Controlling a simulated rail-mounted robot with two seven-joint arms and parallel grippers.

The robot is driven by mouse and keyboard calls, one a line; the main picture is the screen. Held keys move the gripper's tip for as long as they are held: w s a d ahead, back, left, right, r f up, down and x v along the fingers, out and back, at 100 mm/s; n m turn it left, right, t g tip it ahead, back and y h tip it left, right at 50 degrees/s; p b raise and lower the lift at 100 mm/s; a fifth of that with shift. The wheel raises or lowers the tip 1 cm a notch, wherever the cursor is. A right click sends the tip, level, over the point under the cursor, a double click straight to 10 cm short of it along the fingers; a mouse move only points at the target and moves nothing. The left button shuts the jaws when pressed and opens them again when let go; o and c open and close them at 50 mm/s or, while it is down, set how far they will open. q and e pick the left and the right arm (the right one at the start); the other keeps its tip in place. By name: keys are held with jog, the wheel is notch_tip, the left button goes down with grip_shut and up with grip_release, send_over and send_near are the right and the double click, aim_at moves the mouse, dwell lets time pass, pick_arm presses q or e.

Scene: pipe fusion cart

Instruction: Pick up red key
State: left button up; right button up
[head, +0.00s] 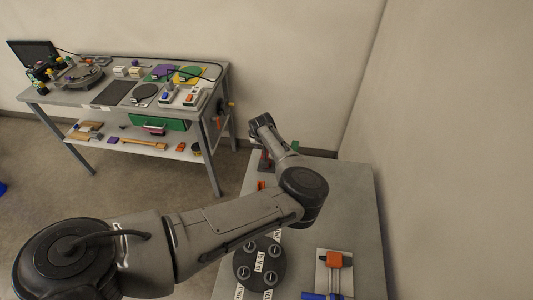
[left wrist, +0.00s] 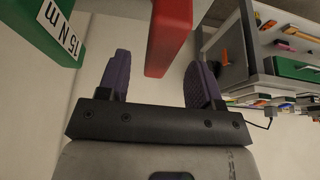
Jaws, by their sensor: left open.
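The red key (left wrist: 168,38) shows close up in the left wrist view as a red bar coming down from the top edge. Its lower end lies between the two purple fingers of my left gripper (left wrist: 160,68). The gripper is open, with visible gaps between the key and both fingers. In the head view my left arm reaches over the grey table to its far end, where a small red part (head: 265,161) shows below the wrist. The fingers are hard to make out there. My right gripper is in no view.
A green block marked 15 N m (left wrist: 58,28) is left of the key. The grey table (head: 345,205) also holds a dark round disc (head: 258,268) and an orange-and-blue fixture (head: 333,261). A cluttered workbench (head: 110,100) stands at the back left. A wall rises right of the table.

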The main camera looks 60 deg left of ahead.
pick_arm(q)
jog(key=shift+x, duration=2.5)
jog(key=shift+d, duration=0.15)
grip_shut()
